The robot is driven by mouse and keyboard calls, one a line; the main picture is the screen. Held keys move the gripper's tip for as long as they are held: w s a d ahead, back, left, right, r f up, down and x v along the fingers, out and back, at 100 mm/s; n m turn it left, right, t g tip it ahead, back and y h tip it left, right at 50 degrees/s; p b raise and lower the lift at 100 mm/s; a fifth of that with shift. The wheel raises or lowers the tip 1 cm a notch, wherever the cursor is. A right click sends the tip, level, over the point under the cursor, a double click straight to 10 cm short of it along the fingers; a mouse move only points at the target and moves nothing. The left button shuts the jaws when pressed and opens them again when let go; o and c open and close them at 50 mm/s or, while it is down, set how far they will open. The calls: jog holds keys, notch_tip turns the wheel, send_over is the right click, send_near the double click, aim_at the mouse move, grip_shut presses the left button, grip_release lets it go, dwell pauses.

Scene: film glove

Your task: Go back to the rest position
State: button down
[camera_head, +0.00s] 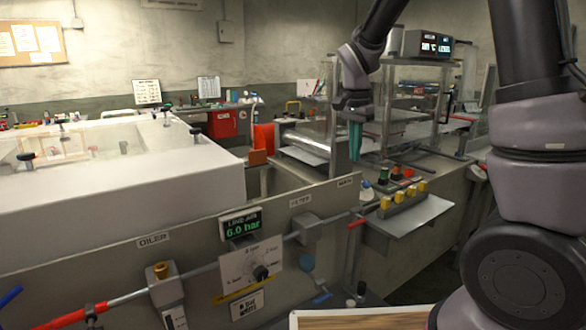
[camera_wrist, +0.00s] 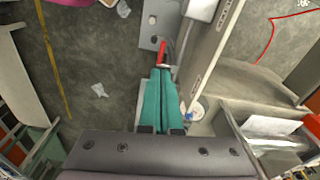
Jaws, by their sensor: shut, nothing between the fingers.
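My gripper (camera_head: 355,140) has teal fingers and hangs pointing down in the head view, in front of the clear-walled machine (camera_head: 412,100). In the wrist view my gripper (camera_wrist: 161,72) shows its two teal fingers pressed together with nothing between them. A red-handled item (camera_wrist: 163,52) appears just beyond the fingertips, far below; I cannot tell exactly what it is. My arm comes down from the upper right of the head view. No object is in the fingers.
A grey panel with a pressure display (camera_head: 241,225) reading 6.0 bar and a dial (camera_head: 260,271) stands in front. A shelf with yellow knobs (camera_head: 405,200) sits at right. A large white cabinet (camera_head: 110,190) fills the left. Open floor (camera_wrist: 90,60) shows in the wrist view.

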jog(key=s+d+r+n+t+y, duration=0.1)
jog(key=s+d+r+n+t, duration=0.2)
jog(key=s+r, duration=0.4)
jog(key=s+d+r+n+t+y, duration=0.1)
jog(key=s+d+r+n+t, duration=0.1)
jog(key=s+r, duration=0.5)
jog(key=shift+s+d+n+t+y, duration=0.35)
jog(key=shift+s+d+t, duration=0.65)
jog(key=shift+s, duration=1.7)
jog(key=shift+d, duration=0.2)
